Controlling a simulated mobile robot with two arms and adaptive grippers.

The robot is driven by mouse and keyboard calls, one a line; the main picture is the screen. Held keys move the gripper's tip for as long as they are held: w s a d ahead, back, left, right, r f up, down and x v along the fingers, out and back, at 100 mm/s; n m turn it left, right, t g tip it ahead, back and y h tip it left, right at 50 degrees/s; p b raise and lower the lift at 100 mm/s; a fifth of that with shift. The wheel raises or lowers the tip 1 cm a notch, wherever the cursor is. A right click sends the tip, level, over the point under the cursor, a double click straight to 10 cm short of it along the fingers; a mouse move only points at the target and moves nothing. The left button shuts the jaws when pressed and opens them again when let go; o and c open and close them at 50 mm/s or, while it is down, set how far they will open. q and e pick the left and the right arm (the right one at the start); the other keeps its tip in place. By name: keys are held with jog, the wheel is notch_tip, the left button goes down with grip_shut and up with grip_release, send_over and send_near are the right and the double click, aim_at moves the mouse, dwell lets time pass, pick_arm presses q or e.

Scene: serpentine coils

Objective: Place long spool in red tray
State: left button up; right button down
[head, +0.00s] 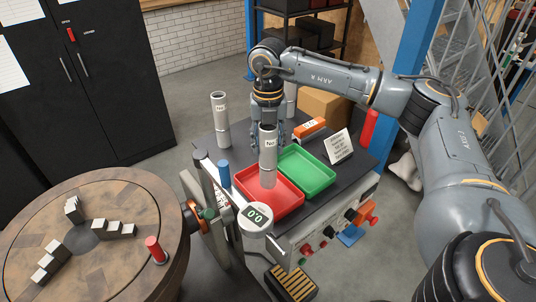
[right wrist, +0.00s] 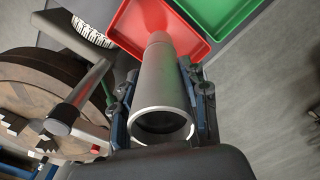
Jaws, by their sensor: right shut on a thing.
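A long grey spool (head: 268,158) with a white label stands upright over the red tray (head: 290,208). My right gripper (head: 270,128) is behind it, partly hidden by it. In the right wrist view the spool (right wrist: 162,85) lies between the two fingers of my right gripper (right wrist: 163,105), which is shut on it. Its far end overlaps the red tray (right wrist: 128,25) there. I cannot tell whether its lower end touches the tray floor. My left gripper is not in view.
A green tray (head: 308,172) adjoins the red tray on the right. Another labelled spool (head: 220,120) stands at the back left of the dark bench top, and one more (head: 291,98) stands behind my arm. A round gauge (head: 257,217) and a chuck with stepped jaws (head: 85,235) are in front and left.

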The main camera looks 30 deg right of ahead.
aim_at(268, 155)
notch_tip(268, 155, down, 3)
jog(key=shift+a+p, duration=0.1)
jog(key=shift+p, duration=0.4)
jog(key=shift+f, duration=0.45)
jog(key=c, duration=0.7)
grip_release()
jog(key=shift+s, duration=0.1)
